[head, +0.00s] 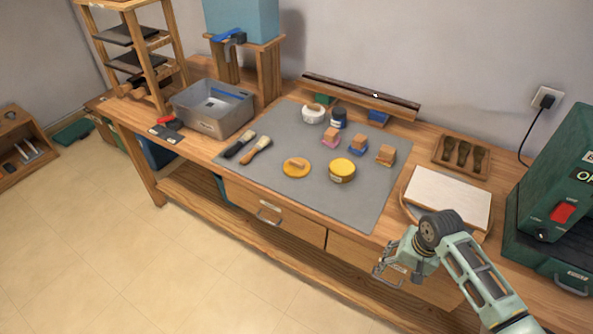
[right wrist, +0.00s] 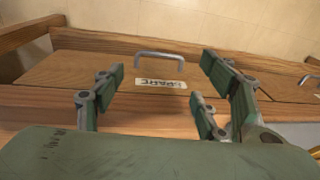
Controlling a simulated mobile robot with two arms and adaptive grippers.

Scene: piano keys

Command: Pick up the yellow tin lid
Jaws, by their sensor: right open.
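On the grey mat, a flat round yellow disc (head: 290,173) lies near the front edge in the head view, with a small tan piece on top. A short round yellow tin (head: 342,172) stands just right of it. I cannot tell for sure which of these carries the tin lid. My right gripper (head: 383,267) is open and empty, in front of the bench's front edge, right of and apart from both. In the right wrist view its spread fingers (right wrist: 158,84) face a drawer front with a metal handle (right wrist: 160,55). My left gripper is not seen.
The grey mat (head: 325,207) also holds two brushes (head: 248,147), several small blocks (head: 358,147), a white pot (head: 313,114) and a dark jar (head: 339,118). A white board (head: 447,195) and green machine (head: 555,190) stand right. The mat's front is clear.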

